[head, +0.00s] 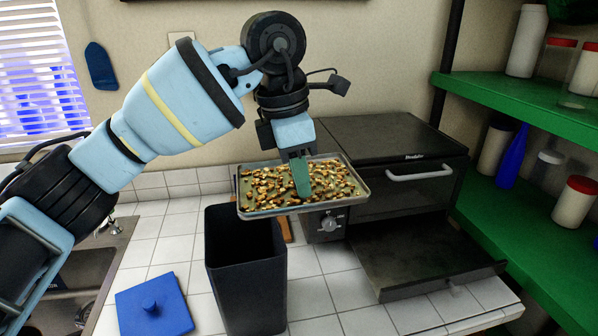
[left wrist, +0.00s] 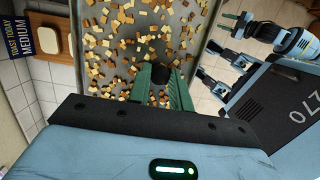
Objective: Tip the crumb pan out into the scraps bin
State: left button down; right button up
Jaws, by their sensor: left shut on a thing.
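The crumb pan (head: 256,214) is a shallow metal tray covered in brown and tan crumbs, held about level. My left gripper (head: 301,178), with green fingers, is shut on the pan. In the left wrist view the fingers (left wrist: 162,88) close around a dark piece above the crumbs. The scraps bin (head: 245,275) is a tall, black, open-topped box on the counter. The pan hangs above and to the right of its mouth, partly overlapping it in the head view. The bin's inside is dark.
A dark toaster oven (head: 390,150) stands right of the bin, with a flat dark panel (head: 430,260) sticking out low in front. A blue lid with a knob (head: 153,305) lies left of the bin. A sink (head: 85,265) is farther left. Green shelves (head: 520,105) with jars stand at right.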

pick_arm(q)
jog(key=a+h, duration=0.1)
jog(key=h, duration=0.1)
jog(key=t+h, duration=0.1)
jog(key=shift+a+h, duration=0.35)
jog(key=shift+h, duration=0.05)
jog(key=h, duration=0.1)
jog(key=a+h, duration=0.1)
jog(key=s+a+t+h, duration=0.1)
jog(key=shift+a+r+h, duration=0.15)
jog(key=shift+r+h, duration=0.1)
jog(key=shift+h, duration=0.05)
jog(key=shift+a+r+t+h+b, duration=0.15)
jog(key=shift+a+t+h+b, duration=0.25)
jog(key=shift+a+h, duration=0.45)
jog(key=shift+s+a+r+h, duration=0.15)
jog(key=shift+h, duration=0.3)
jog(key=shift+s+a+r+h+b, duration=0.1)
jog(key=shift+a+r+h+b, duration=0.2)
jog(key=shift+h+b, duration=0.15)
jog(key=shift+s+a+r, duration=0.1)
jog(key=shift+r, duration=0.15)
pick_arm(e)
jog(key=shift+s+a+f+g, duration=0.15)
jog(key=shift+s+f, duration=0.3)
jog(key=shift+f, duration=0.1)
jog(key=shift+s+a+f+g, duration=0.1)
jog(key=shift+s+f+g, duration=0.05)
jog(key=shift+s+f, duration=0.35)
jog(key=shift+w, duration=0.1)
